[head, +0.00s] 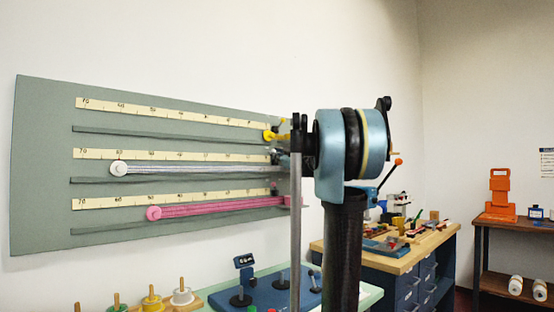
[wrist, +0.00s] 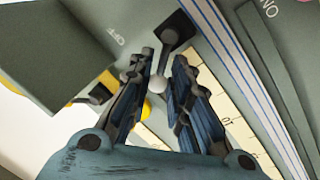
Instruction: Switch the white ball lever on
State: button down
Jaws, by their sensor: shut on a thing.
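The white ball (wrist: 158,84) of the lever shows in the wrist view, between the two fingers of my gripper (wrist: 163,62). Its short dark stem runs up to a black mount (wrist: 178,29) on the grey-green board (wrist: 212,28). The letters OFF are to the left of the mount and ON is at the upper right. My gripper is shut on the white ball, though the contact on the right finger is hard to see. In the head view my arm hides the lever and most of the gripper at the right end of the board (head: 45,165).
Below are a blue base (head: 270,299) with black posts and a wooden workbench (head: 410,259) with clutter.

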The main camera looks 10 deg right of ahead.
jog(key=shift+f, duration=0.1)
jog(key=c, duration=1.8)
grip_release()
jog(key=shift+o, duration=0.2)
jog(key=v, duration=1.2)
